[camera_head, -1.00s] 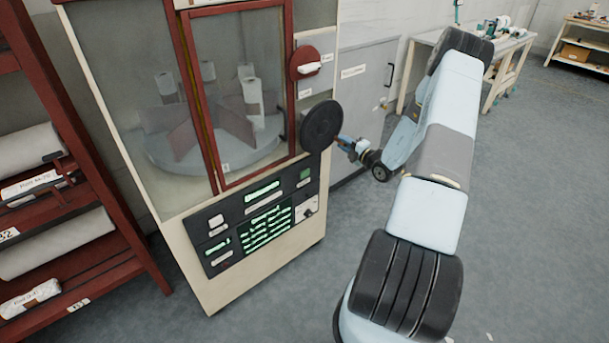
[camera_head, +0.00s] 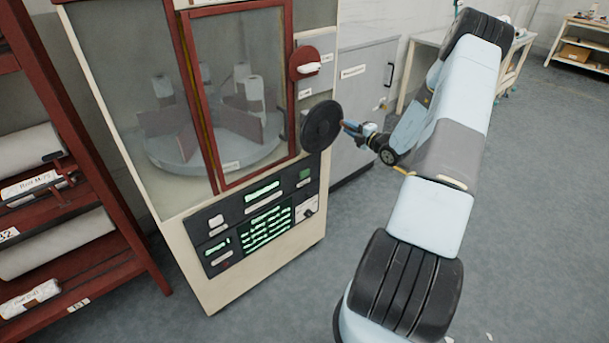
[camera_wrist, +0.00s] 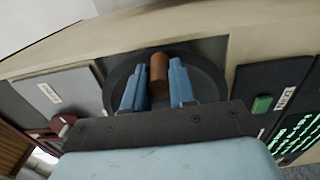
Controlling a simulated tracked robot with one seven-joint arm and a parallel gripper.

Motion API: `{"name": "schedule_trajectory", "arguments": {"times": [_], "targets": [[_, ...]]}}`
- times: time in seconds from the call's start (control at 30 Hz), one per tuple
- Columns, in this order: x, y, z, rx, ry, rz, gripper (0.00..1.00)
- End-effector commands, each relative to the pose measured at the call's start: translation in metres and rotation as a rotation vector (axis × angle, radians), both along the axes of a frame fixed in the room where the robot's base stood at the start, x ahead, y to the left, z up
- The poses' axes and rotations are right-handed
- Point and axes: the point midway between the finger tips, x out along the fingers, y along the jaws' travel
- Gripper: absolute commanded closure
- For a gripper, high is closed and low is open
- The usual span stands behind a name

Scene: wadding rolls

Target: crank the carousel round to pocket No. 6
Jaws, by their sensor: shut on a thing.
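The carousel (camera_head: 222,152) is a pale round platform with brown dividers and several white rolls, behind the glass of the cabinet. A small label (camera_head: 232,166) sits on its front rim, too small to read. The black crank disc (camera_head: 321,126) is on the cabinet's front at the right; it also shows in the wrist view (camera_wrist: 117,82). My gripper (camera_head: 352,128) is at the disc's right side. In the wrist view its blue fingers (camera_wrist: 159,88) stand on both sides of the brown crank handle (camera_wrist: 159,68) and are shut on it.
A dark control panel (camera_head: 263,225) with green displays is below the disc. A red round knob plate (camera_head: 307,63) is above it. A grey cabinet (camera_head: 365,95) stands behind my gripper. A red rack (camera_head: 75,230) with rolls is at the left.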

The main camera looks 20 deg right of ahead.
Motion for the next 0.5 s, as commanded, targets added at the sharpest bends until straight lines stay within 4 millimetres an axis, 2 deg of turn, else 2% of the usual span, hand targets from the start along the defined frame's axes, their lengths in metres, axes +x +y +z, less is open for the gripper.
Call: {"name": "schedule_trajectory", "arguments": {"times": [0.3, 0.5], "targets": [[0.0, 0.003, 0.032, 0.0, -0.001, 0.004, 0.94], [-0.001, 0.005, 0.038, 0.001, -0.001, 0.004, 0.94]]}}
